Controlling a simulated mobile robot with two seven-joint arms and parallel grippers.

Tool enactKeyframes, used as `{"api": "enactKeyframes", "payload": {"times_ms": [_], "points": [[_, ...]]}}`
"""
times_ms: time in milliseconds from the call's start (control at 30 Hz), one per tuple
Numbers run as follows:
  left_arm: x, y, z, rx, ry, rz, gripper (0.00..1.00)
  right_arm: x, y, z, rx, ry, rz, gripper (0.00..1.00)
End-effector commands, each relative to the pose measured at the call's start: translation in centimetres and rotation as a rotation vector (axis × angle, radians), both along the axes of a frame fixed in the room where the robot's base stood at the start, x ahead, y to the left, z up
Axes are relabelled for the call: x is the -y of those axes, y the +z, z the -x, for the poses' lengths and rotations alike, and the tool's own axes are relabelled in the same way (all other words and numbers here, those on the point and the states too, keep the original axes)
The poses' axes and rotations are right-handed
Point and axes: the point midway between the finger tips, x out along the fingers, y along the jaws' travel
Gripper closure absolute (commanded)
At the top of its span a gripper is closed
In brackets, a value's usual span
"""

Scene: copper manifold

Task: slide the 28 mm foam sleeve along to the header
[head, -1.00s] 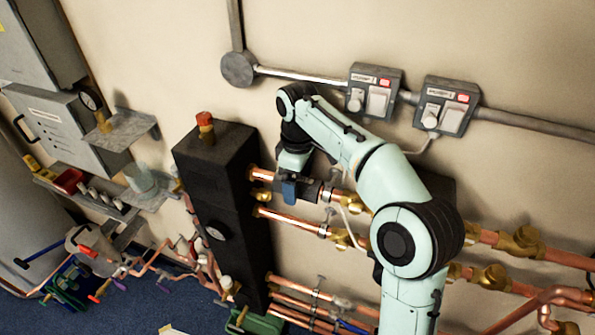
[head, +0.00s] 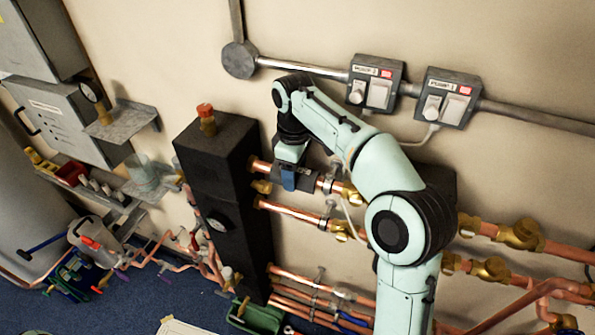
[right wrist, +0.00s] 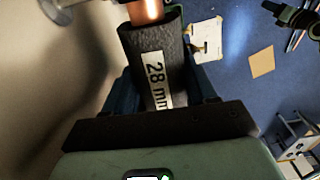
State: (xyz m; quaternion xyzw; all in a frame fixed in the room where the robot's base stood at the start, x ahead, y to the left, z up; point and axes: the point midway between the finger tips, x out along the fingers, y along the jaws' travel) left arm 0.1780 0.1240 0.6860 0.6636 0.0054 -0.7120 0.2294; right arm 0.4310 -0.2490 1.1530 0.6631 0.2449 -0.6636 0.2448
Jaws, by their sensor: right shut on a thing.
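The dark foam sleeve (head: 309,175) is around the upper copper pipe (head: 261,166), to the right of the black header (head: 218,185). A short length of bare copper shows between the sleeve and the header. My right gripper (head: 289,178) is shut on the sleeve from above and hides part of it. In the right wrist view the sleeve (right wrist: 150,45) lies between the two fingers (right wrist: 165,95), with its white "28 mm" label facing me. Bare copper comes out of its far end. My left gripper is not in view.
A pipe clip (head: 328,181) and brass valve (head: 350,194) stand on the pipe right of the sleeve. A lower copper pipe (head: 290,212) runs below. Two switch boxes (head: 376,82) are on the wall above my arm. A gauge (head: 217,223) is on the header's front.

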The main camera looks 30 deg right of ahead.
Motion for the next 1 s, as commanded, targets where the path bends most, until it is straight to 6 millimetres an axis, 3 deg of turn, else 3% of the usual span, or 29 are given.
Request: {"api": "enactKeyframes", "payload": {"times_ms": [1000], "points": [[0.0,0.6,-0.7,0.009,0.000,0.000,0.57,-2.0,0.0,-2.4,0.001,0.000,0.000,0.73]]}}
